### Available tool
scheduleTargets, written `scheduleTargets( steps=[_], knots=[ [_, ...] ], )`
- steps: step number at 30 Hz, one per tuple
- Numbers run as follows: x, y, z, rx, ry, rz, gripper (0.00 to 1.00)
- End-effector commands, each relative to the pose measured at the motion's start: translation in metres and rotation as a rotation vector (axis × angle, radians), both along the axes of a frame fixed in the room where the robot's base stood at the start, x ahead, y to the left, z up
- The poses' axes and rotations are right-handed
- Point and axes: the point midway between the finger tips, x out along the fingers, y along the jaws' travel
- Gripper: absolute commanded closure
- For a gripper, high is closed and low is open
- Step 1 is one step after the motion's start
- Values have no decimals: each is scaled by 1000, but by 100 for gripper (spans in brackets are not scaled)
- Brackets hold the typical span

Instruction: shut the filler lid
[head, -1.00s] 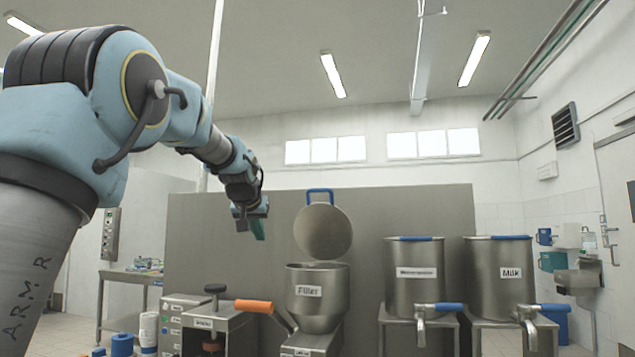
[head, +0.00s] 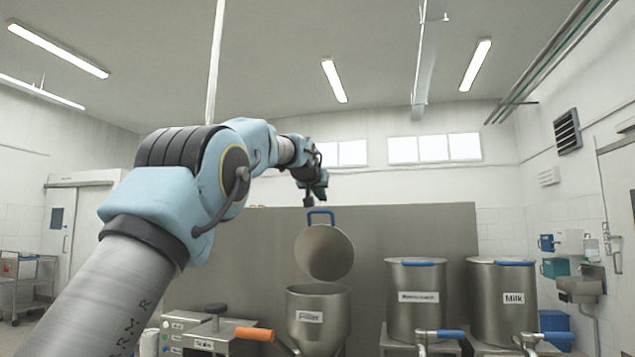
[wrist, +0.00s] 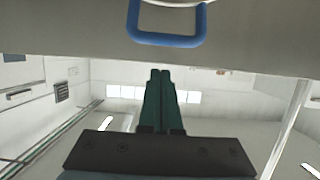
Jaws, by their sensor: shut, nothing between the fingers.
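The filler (head: 318,317) is a steel hopper with a label. Its round lid (head: 324,253) stands open, raised above the hopper mouth. A blue handle (head: 321,217) sits on the lid's top edge. My gripper (head: 321,190) is just above the handle in the head view, apart from it as far as I can see. In the wrist view, which is upside down, my green fingers (wrist: 160,74) are together and empty. The blue handle (wrist: 168,39) shows beyond the fingertips there. Most of the lid is out of that view.
A grey partition (head: 420,225) stands behind the filler. Two steel pots, a labelled one (head: 416,323) and the milk pot (head: 502,318), stand to the right. A machine with an orange handle (head: 254,334) is at left.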

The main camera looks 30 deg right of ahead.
Motion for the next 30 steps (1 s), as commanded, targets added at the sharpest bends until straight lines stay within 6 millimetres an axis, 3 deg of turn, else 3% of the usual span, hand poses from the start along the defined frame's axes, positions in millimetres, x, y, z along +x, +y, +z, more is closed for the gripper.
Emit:
scheduleTargets(
  steps=[4, 18, 30],
  knots=[
    [16, -14, -4, 2, 3, 1, 100],
    [-7, 6, -26, 0, 1, 0, 100],
    [-10, 9, -29, 1, 1, 0, 100]
  ],
)
